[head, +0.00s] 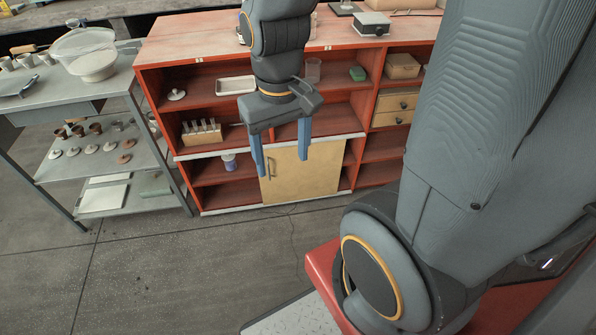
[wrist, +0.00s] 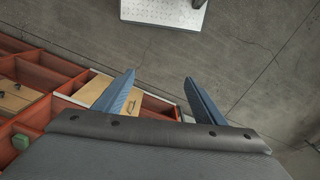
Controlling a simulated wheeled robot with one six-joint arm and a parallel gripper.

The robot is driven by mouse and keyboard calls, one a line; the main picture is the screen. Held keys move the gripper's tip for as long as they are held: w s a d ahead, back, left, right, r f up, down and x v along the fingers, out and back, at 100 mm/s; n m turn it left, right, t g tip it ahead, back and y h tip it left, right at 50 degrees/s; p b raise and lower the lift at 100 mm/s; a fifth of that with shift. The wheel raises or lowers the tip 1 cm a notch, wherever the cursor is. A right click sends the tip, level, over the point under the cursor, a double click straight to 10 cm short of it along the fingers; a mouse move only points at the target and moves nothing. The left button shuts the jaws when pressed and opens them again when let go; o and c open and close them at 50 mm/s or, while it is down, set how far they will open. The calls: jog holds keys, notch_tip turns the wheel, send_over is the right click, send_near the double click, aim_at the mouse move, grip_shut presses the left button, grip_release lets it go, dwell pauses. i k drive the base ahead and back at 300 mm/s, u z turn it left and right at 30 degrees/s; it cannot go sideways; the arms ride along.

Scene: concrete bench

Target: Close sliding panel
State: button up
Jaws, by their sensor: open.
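The sliding panel (head: 312,177) is a pale yellow-wood board with a dark vertical handle near its left edge. It stands in the lower middle of the red cabinet, with open shelf space on its left and a narrow gap on its right. It also shows in the wrist view (wrist: 124,98), partly behind a finger. My gripper (head: 281,160) has two blue fingers, apart and empty. In the head view it hangs in front of the cabinet, its fingertips overlapping the panel's upper left area. In the wrist view the fingers (wrist: 158,80) point toward the floor; I see no contact with the handle.
The red cabinet (head: 220,58) holds a white tray (head: 236,85), a rack of vials (head: 202,132) and a white-blue jar (head: 229,162) left of the panel. A grey shelf table (head: 100,84) stands at left. The concrete floor (head: 190,262) in front is clear.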

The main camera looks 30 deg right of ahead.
aim_at(288, 178)
jog(key=u, duration=1.35)
jog(key=k, duration=0.6)
jog(key=z, duration=1.4)
jog(key=i, duration=0.5)
